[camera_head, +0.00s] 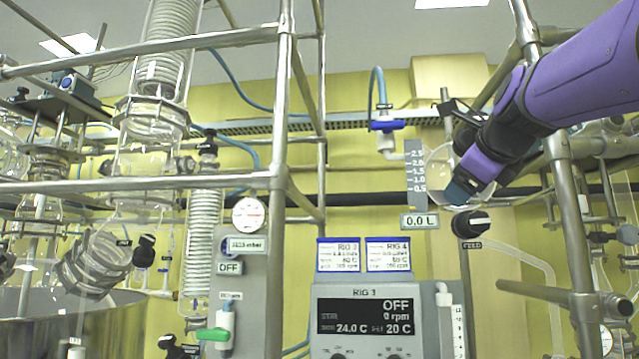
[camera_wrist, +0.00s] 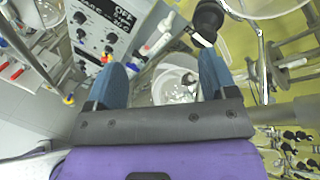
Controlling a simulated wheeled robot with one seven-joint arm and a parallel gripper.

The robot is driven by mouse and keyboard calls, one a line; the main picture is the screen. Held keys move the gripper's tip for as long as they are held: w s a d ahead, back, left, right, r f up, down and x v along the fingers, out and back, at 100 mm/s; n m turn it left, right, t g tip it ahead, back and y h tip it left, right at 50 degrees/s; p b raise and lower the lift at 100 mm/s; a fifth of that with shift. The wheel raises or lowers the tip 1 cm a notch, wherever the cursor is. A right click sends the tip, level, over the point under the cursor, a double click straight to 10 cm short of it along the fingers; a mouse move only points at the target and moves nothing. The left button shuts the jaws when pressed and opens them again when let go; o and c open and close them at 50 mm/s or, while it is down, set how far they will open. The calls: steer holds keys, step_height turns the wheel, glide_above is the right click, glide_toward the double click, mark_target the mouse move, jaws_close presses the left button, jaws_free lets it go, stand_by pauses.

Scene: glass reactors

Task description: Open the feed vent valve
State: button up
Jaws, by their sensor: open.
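My gripper (camera_head: 460,190) is open, its blue fingertips in front of the round glass feed vessel in the head view. In the wrist view my gripper (camera_wrist: 163,62) shows two spread blue fingers with nothing held between them. A blue-handled valve (camera_head: 386,125) with a white body hangs from a blue hose, up and left of my gripper; no label on it is readable. Its handle lies across, roughly level. A black knob (camera_head: 470,224) marked FEED sits just below my gripper. A black knob (camera_wrist: 207,20) also shows by the right finger in the wrist view.
A scale plate (camera_head: 415,172) and a 0.0 L display (camera_head: 419,221) are left of my gripper. Metal frame posts (camera_head: 279,180) cross the view. A green-handled valve (camera_head: 213,333) is at lower left.

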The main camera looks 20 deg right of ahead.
steer(key=s+d+r+m+t+h, duration=0.1)
steer(key=s+d+r+m+h, duration=0.15)
steer(key=r+m, duration=0.4)
steer(key=s+d+r+m+t+h, duration=0.1)
steer(key=s+d+r+m+h, duration=0.15)
steer(key=r+m, duration=0.45)
steer(key=shift+n, duration=0.35)
steer(key=x, duration=0.7)
steer(key=r+x, duration=0.1)
steer(key=x, duration=0.3)
steer(key=shift+s, duration=0.1)
steer(key=c, duration=0.9)
steer(key=shift+n, duration=0.5)
